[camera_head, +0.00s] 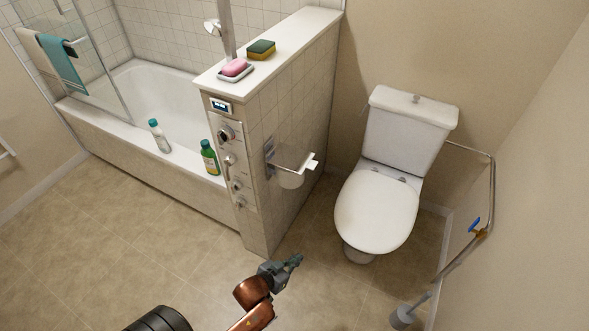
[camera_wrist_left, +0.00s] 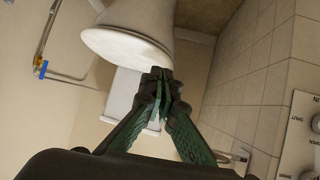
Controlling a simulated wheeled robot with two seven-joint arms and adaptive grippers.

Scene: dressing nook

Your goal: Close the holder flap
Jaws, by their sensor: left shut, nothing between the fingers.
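The holder (camera_head: 270,158) is fixed to the tiled side of the half wall, facing the toilet. Its flap (camera_head: 293,157) stands out from the wall, roughly level, with a white tab (camera_head: 312,162) at its outer end. In that view a small pale part low by the tiles may be the holder; I cannot tell. My right gripper is not seen.
The toilet (camera_head: 378,208) stands right of the half wall (camera_head: 292,100), with a gap of floor between. A control panel (camera_head: 227,150) is on the wall's near end. A grab rail (camera_head: 465,252) and brush (camera_head: 403,317) are at the right. Open floor (camera_head: 110,235) lies left.

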